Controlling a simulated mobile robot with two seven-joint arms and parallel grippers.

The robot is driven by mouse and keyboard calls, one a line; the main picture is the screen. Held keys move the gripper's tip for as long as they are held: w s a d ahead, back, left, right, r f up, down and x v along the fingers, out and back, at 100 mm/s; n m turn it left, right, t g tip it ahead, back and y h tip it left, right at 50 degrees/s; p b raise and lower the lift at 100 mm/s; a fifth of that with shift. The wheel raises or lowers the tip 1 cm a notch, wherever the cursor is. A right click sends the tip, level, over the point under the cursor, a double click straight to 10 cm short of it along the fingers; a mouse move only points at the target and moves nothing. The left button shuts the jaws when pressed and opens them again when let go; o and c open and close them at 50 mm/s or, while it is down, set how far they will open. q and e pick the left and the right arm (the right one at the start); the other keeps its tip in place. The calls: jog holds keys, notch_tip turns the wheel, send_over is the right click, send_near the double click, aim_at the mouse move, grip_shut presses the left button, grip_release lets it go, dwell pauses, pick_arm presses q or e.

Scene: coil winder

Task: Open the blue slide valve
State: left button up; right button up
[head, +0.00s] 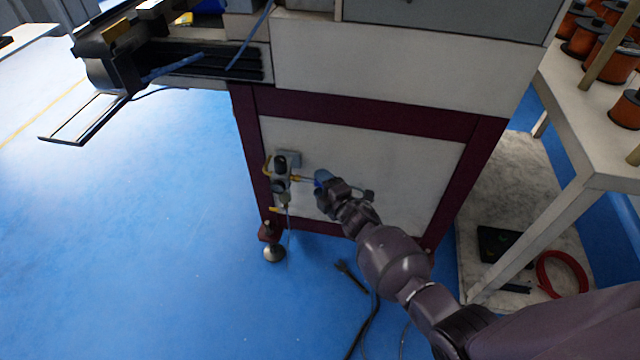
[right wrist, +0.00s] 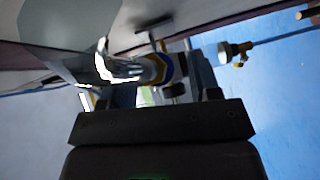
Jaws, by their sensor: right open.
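The blue slide valve (head: 320,176) sits on the air line at the lower front of the machine, right of the regulator, and is partly hidden by my right gripper (head: 328,190). In the right wrist view a blue ring with brassy edges (right wrist: 161,69) shows just beyond my open right gripper (right wrist: 165,92), roughly in line with the gap between its fingers. Whether the fingers touch the valve I cannot tell. My left gripper is not in view.
The grey and yellow regulator (head: 281,175) is left of the valve, on the white machine panel (head: 400,165). A machine foot (head: 274,253) stands below. Cables lie on the blue floor. A white table (head: 575,140) with copper spools is at right; the left floor is clear.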

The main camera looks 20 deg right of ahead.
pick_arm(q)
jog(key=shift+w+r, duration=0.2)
pick_arm(e)
jog(key=shift+w, duration=0.2)
jog(key=shift+c, duration=0.3)
grip_shut()
jog(key=shift+w+a+f+b, duration=0.2)
jog(key=shift+w+a+b, duration=0.2)
jog(key=shift+a, duration=0.4)
jog(key=shift+w+a+r, duration=0.25)
jog(key=shift+a+r, duration=0.05)
jog(key=shift+o, duration=0.3)
grip_release()
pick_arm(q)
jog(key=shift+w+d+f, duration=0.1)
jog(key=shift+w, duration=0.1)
